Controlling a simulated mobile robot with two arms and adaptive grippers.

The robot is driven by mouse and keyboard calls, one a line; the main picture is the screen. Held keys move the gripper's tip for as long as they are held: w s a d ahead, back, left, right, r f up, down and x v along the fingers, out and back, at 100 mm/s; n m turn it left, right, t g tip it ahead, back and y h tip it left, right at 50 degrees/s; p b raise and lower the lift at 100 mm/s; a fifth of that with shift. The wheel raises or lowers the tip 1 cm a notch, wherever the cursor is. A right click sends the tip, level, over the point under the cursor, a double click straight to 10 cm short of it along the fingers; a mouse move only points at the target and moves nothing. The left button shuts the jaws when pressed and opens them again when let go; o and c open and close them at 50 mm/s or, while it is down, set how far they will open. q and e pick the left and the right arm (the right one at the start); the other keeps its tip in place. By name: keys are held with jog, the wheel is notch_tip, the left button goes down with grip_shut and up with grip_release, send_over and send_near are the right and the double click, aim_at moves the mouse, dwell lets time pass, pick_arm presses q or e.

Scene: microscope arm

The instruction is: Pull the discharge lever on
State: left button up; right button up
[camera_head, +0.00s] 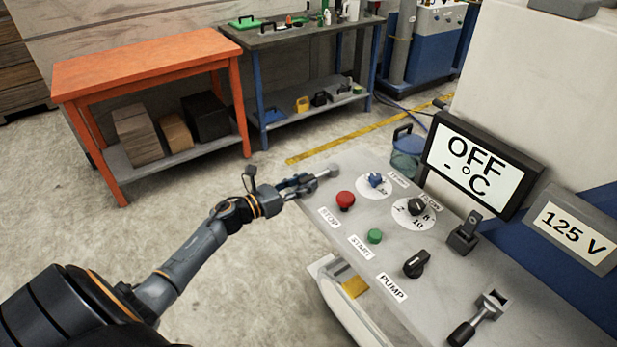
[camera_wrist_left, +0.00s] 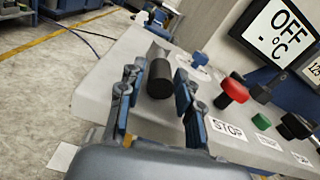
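A lever with a dark cylindrical handle (camera_wrist_left: 160,78) and a metal base stands at the panel's corner in the left wrist view. In the head view only its metal end (camera_head: 330,172) shows clearly; the handle is mostly hidden by my fingers. My left gripper (camera_head: 308,184) is open at this corner. In the wrist view, its fingers (camera_wrist_left: 155,95) are on either side of the handle, with gaps showing. A second lever (camera_head: 464,332) with a black handle lies at the panel's lower right. I cannot read a discharge label on either. My right gripper is not in view.
The grey control panel (camera_head: 325,207) carries a red button (camera_head: 345,199), a green button (camera_head: 375,236), a blue knob (camera_head: 375,180), black knobs and a PUMP switch (camera_head: 416,264). A display (camera_head: 478,165) reads OFF. An orange table (camera_head: 150,62) stands behind, with open floor between.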

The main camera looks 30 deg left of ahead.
pick_arm(q)
jog(key=shift+x, duration=0.85)
jog(key=shift+c, duration=0.5)
grip_shut()
